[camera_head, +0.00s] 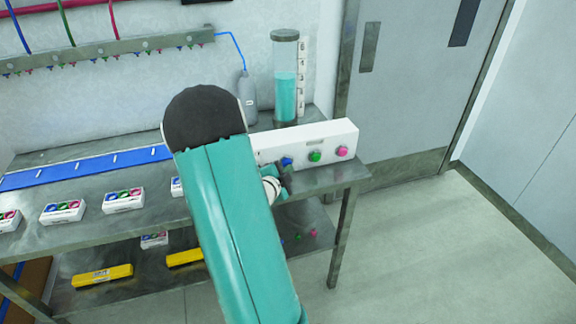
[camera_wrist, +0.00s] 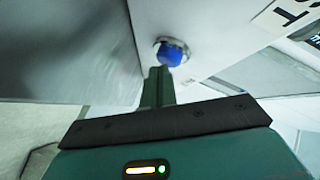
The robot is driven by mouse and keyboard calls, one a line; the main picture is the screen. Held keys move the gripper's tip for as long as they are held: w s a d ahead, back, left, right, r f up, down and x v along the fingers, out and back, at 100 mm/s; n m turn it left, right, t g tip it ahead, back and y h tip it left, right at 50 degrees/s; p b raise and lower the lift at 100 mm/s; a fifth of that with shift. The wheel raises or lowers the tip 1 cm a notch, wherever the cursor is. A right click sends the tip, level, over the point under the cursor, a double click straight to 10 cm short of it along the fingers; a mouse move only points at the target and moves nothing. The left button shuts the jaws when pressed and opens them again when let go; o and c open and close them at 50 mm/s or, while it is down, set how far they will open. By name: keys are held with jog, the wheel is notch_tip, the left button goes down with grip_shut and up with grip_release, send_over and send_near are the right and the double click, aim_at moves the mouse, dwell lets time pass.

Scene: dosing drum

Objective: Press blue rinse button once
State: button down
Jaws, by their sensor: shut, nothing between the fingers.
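The blue rinse button (camera_head: 287,162) sits on the front of a white control box (camera_head: 325,138), left of a green button (camera_head: 315,156) and a pink button (camera_head: 342,151). In the wrist view the blue button (camera_wrist: 170,53) stands in a round metal collar on the white panel. My gripper (camera_wrist: 162,72) is shut and empty, its tips right at the lower edge of the button. I cannot tell whether they touch it. In the head view my gripper (camera_head: 284,172) shows small and dark in front of the box, partly hidden by my teal arm.
A clear cylinder (camera_head: 286,95) with teal liquid stands behind the box, beside a grey bottle (camera_head: 247,97). White trays of coloured pieces (camera_head: 123,200) stand along the steel bench (camera_head: 100,222). Yellow items (camera_head: 102,275) lie on the lower shelf. The floor to the right is clear.

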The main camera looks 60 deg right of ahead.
jog(key=shift+w+d, duration=0.2)
dwell(0.3)
dwell(0.3)
jog(key=shift+s+a, duration=0.65)
jog(key=shift+a, duration=0.05)
jog(key=s+a, duration=0.3)
jog(key=shift+s+a, duration=0.25)
jog(key=shift+s, duration=0.05)
jog(key=shift+w, duration=0.1)
dwell(0.9)
